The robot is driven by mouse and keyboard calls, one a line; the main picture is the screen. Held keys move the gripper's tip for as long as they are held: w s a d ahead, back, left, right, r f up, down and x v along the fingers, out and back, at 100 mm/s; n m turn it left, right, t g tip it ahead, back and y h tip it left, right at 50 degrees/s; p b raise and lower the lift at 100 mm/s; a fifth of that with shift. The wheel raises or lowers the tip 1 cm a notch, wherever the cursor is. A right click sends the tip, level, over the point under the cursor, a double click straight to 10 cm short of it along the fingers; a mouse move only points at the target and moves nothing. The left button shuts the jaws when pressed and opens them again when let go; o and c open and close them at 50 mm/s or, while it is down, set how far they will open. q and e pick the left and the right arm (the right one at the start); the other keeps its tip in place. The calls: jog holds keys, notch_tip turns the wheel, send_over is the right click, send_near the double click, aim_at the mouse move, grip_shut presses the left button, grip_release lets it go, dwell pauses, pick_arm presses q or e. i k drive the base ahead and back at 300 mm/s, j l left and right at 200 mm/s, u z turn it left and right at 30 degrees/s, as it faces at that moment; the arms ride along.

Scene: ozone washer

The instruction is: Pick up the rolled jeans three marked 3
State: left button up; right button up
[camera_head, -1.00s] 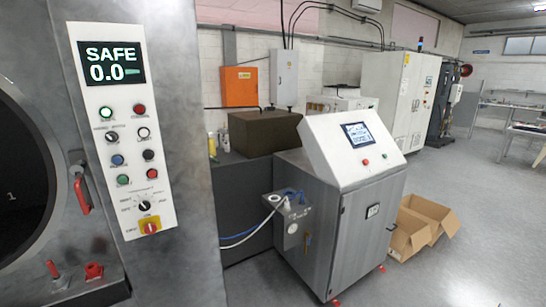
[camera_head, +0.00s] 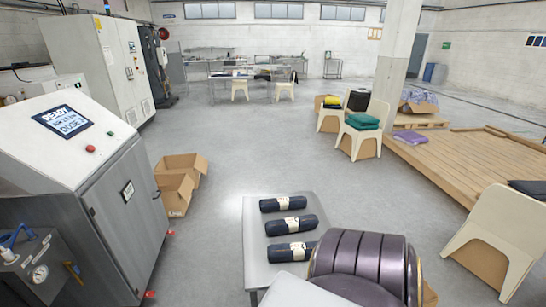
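Three dark navy rolled jeans lie in a row on a light grey table (camera_head: 257,263): a far roll (camera_head: 272,205), a middle roll (camera_head: 277,228) and a near roll (camera_head: 278,253). Each has a pale label band around it. The marks on the bands are too small to read, so I cannot tell which roll is marked 3. Neither of my grippers is in view.
A dark purple ribbed rounded form (camera_head: 350,262) fills the near foreground beside the table. A steel control cabinet (camera_head: 125,215) stands left, with open cardboard boxes (camera_head: 178,190) beside it. Pale chairs (camera_head: 505,230) and a wooden platform (camera_head: 450,160) are right. Open floor lies beyond the table.

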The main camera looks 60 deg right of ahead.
aim_at(288, 225)
jog(key=z, duration=2.2)
